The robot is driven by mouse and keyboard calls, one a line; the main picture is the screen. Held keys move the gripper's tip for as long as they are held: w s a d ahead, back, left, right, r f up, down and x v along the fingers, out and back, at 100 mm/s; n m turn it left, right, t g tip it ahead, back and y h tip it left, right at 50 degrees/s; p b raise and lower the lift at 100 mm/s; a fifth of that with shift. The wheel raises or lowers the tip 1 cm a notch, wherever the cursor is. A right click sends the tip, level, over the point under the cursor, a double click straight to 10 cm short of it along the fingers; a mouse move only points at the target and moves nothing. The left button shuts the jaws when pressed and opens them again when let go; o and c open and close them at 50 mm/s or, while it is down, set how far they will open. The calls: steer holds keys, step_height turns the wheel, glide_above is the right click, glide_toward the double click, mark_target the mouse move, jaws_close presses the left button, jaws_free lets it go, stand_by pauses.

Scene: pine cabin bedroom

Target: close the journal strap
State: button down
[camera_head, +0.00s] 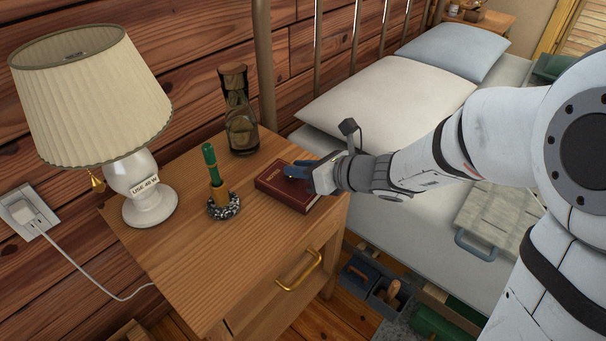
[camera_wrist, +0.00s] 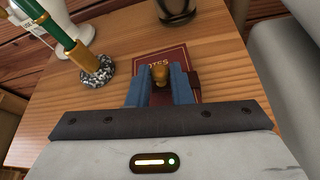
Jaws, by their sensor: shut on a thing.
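A dark red journal (camera_head: 287,187) lies flat on the nightstand (camera_head: 178,240) near its right edge. Its cover with pale lettering shows in the wrist view (camera_wrist: 165,58). My gripper (camera_head: 298,171) is over the journal, reaching in from the right. In the wrist view its two blue fingers (camera_wrist: 161,85) are shut on a small brass-coloured knob (camera_wrist: 160,74) above the cover. A dark red strap piece (camera_wrist: 194,80) shows just right of the fingers. My fingers and palm hide the near part of the journal, so I cannot tell how the strap lies there.
A green-handled thing (camera_head: 211,165) stands in a speckled round base left of the journal. A glass bottle (camera_head: 240,125) stands behind, and a lamp (camera_head: 145,195) at the left. The bed (camera_head: 420,225) is to the right. The nightstand's front is clear.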

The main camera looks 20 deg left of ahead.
steer(key=b, duration=0.1)
steer(key=f+n+b, duration=0.1)
steer(key=shift+s+f+t+b, duration=0.15)
steer(key=shift+s+t+b, duration=0.1)
steer(key=shift+t+b, duration=0.15)
steer(key=shift+b, duration=0.35)
steer(key=shift+s+n, duration=0.1)
steer(key=shift+n, duration=0.2)
steer(key=c, duration=1.4)
jaws_free()
steer(key=shift+a, duration=0.1)
steer(key=shift+o, duration=0.2)
steer(key=p+v, duration=0.2)
steer(key=v, duration=0.4)
steer(key=shift+s+d+r+p, duration=0.15)
steer(key=shift+d+r+p, duration=0.15)
steer(key=shift+r+p, duration=0.05)
steer(key=shift+s+d+r, duration=0.1)
steer(key=shift+s+d, duration=0.15)
steer(key=shift+d, duration=0.25)
